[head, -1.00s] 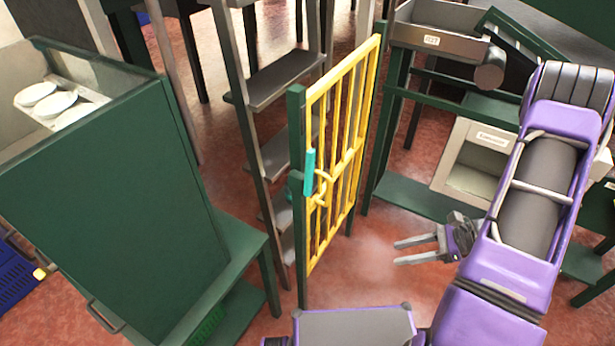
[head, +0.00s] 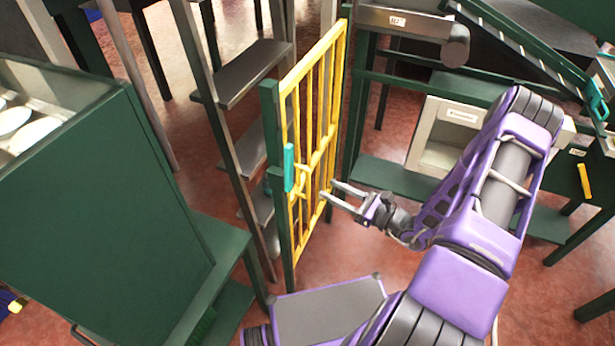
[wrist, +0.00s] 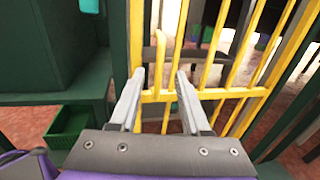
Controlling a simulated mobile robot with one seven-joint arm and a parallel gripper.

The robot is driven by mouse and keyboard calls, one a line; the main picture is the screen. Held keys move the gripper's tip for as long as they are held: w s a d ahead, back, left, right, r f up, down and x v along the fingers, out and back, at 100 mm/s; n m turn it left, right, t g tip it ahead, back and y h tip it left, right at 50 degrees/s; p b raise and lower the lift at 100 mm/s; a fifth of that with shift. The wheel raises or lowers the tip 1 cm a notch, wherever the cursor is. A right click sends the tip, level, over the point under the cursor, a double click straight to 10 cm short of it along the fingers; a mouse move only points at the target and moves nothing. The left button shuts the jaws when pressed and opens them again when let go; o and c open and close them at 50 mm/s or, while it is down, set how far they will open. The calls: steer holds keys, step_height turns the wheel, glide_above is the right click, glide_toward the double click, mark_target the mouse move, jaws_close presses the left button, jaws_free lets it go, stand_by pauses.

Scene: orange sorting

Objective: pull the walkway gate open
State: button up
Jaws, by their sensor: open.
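The yellow barred walkway gate (head: 318,125) stands between two green posts in the head view and looks shut. A teal handle or latch piece (head: 289,167) sits at its left edge by the near green post (head: 275,190). My gripper (head: 338,194) is open and empty, just right of the gate, with its fingers pointing at it. In the wrist view the gate (wrist: 205,94) fills the middle, with an upright yellow bar, possibly its pull handle (wrist: 160,62), seen between my open fingers (wrist: 158,85). I cannot tell whether the fingers touch it.
A green cabinet (head: 100,200) with white plates in its top stands at the left. A grey ladder-like shelf (head: 250,75) is behind the gate. A green bench with a light box (head: 440,140) is at the right. Red floor lies open around my base. A green basket (wrist: 70,122) is low left.

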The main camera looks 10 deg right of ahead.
glide_above(308, 194)
steer(key=shift+w, duration=0.35)
jaws_close()
steer(key=shift+d, duration=0.1)
stand_by(1.3)
